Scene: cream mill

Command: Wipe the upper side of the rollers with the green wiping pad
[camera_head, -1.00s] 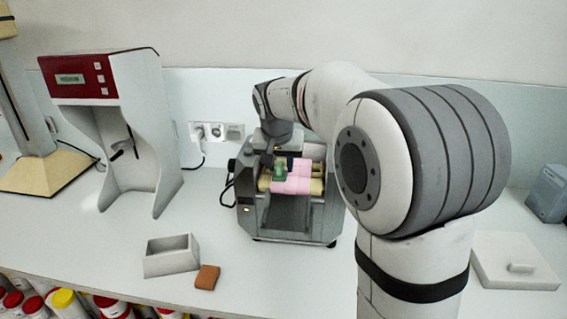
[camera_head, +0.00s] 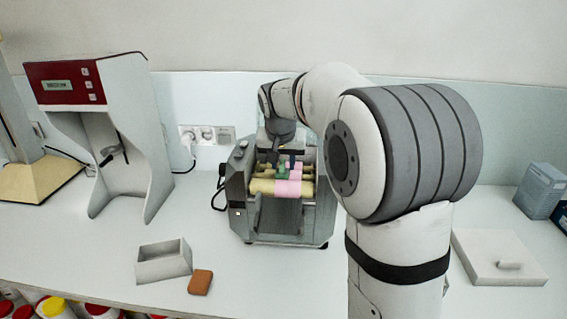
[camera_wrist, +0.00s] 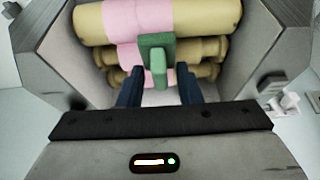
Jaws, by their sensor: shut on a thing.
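The mill's tan rollers (camera_head: 262,187) lie across the top of the grey machine. They fill the upper part of the wrist view (camera_wrist: 205,18), with pink residue (camera_wrist: 140,16) across their middle. The pink also shows on the front roller in the head view (camera_head: 288,188). The green wiping pad (camera_wrist: 156,42) is over the rear rollers and overlaps the pink edge; whether it touches them is unclear. My gripper (camera_wrist: 160,88) is shut on the pad's green handle, between two dark fingers. In the head view, the pad (camera_head: 283,169) is small below my gripper (camera_head: 286,157).
The grey mill housing (camera_head: 237,190) rises on both sides of the rollers. An open grey box (camera_head: 163,263) and a brown block (camera_head: 200,282) lie at front left. A red-and-white device (camera_head: 110,100) stands left. A white lidded slab (camera_head: 500,258) lies right.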

